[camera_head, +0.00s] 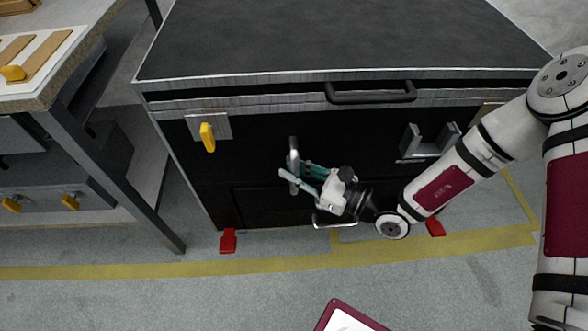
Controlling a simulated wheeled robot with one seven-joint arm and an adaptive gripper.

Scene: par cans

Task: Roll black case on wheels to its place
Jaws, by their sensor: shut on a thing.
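The black case (240,190) fills the upper middle, with a dark top, metal edges and a black bar handle (371,93) near its upper front edge. My gripper (294,178) is at the case's front face, shut on a grey upright handle (293,158) left of the face's middle. My wrist and arm reach in from the right. A red pedal (228,240) shows at the case's lower left corner and another red pedal (436,227) at its lower right. The wheels themselves cannot be made out.
A yellow latch (207,137) and a grey bracket (430,143) are on the case front. A workbench (60,75) with drawers stands close on the left, its leg near the case. Yellow floor tape (285,263) runs in front. The grey floor ahead is mostly clear.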

